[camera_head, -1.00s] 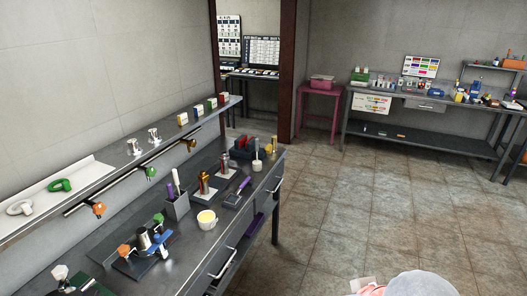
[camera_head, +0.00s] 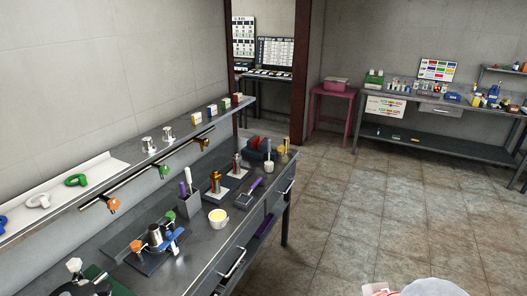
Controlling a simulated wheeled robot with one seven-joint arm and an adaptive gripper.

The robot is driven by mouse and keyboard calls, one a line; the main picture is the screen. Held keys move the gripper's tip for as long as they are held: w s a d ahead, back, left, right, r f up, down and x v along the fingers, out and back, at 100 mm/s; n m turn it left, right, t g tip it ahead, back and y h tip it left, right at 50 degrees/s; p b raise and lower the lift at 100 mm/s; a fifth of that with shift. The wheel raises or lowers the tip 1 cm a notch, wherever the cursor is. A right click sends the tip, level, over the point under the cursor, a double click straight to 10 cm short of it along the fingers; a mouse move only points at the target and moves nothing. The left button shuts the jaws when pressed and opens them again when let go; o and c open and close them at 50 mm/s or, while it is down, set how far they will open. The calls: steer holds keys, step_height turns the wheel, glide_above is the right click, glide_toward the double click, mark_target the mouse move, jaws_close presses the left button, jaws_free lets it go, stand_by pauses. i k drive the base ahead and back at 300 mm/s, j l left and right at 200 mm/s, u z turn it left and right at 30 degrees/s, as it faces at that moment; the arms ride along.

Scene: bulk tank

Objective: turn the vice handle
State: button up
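I cannot make out a vice or its handle for certain. A dark block with red parts (camera_head: 254,147) sits at that bench's far end, too small to identify. At the lower left edge a white-knobbed fitting (camera_head: 75,266) is partly cut off beside a green item. My gripper is not in view. Only a pale rounded shape, likely part of me, shows at the bottom right.
The left workbench (camera_head: 228,232) holds a yellow-filled cup (camera_head: 218,217), a grey tool holder (camera_head: 189,206) and bronze fittings. A wall shelf above it carries coloured rings and small boxes. A pink stand (camera_head: 331,98) and another bench stand at the back. The tiled floor (camera_head: 390,205) is clear.

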mark_target(281, 150)
steer(key=u, duration=0.3)
steer(key=i+l+u, duration=0.15)
steer(key=u, duration=0.25)
steer(key=i+l+u, duration=0.1)
steer(key=l+u, duration=0.15)
steer(key=u, duration=0.15)
steer(key=l+u, duration=0.25)
steer(key=u, duration=0.15)
steer(key=i+l+u, duration=0.1)
steer(key=l+u, duration=0.4)
steer(key=l, duration=0.55)
steer(key=l+u, duration=0.1)
steer(key=l, duration=0.6)
steer(key=l+u, duration=0.15)
steer(key=l, duration=0.5)
steer(key=k+l+u, duration=0.1)
steer(key=l, duration=0.55)
steer(key=k+l+u, duration=0.1)
steer(key=l, duration=0.55)
steer(key=k, duration=0.05)
